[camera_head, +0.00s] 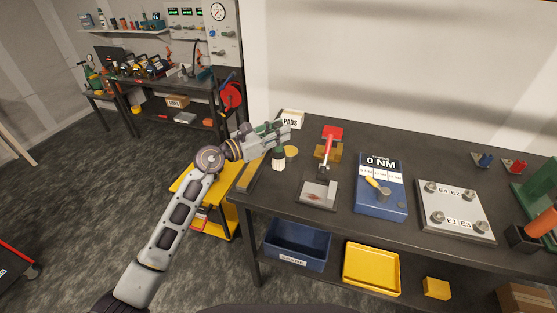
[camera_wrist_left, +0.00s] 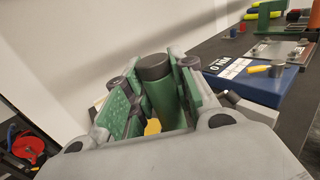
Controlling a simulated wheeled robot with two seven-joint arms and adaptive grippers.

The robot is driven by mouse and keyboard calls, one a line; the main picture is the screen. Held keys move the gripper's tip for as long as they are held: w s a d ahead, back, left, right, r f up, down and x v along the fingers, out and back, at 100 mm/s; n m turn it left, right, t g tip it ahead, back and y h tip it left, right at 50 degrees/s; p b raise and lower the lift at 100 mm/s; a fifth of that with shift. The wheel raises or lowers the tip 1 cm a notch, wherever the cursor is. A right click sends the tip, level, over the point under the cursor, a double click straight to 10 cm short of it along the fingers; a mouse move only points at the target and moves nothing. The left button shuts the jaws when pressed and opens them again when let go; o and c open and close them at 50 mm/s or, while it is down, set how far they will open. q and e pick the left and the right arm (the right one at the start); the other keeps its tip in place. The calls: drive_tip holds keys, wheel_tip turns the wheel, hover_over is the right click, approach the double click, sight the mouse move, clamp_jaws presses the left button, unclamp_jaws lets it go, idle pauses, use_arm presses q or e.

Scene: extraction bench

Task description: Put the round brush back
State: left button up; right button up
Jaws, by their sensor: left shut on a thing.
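My left gripper (camera_head: 280,134) reaches in over the left end of the bench (camera_head: 335,216). It is shut on the round brush, whose pale bristle end (camera_head: 278,165) points down below the fingers. In the left wrist view the brush's green handle with its dark cap (camera_wrist_left: 155,75) stands upright between the green finger pads. I cannot tell whether the bristles touch the bench. A small yellowish round thing (camera_head: 292,151) shows just right of the brush, partly hidden by the gripper. My right gripper is not in view.
A white PADS box (camera_head: 292,119) stands behind the gripper. To the right are a red-handled tool on a yellow block (camera_head: 328,153), a grey plate (camera_head: 318,194), the blue 0 NM unit (camera_head: 381,205) and a plate with knobs (camera_head: 455,222). Blue and yellow bins sit underneath.

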sight(273, 154)
use_arm(q)
wheel_tip(273, 154, down, 4)
drive_tip(key=shift+f, duration=0.15)
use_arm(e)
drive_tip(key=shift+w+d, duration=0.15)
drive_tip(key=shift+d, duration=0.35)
use_arm(q)
drive_tip(key=shift+f, duration=1.85)
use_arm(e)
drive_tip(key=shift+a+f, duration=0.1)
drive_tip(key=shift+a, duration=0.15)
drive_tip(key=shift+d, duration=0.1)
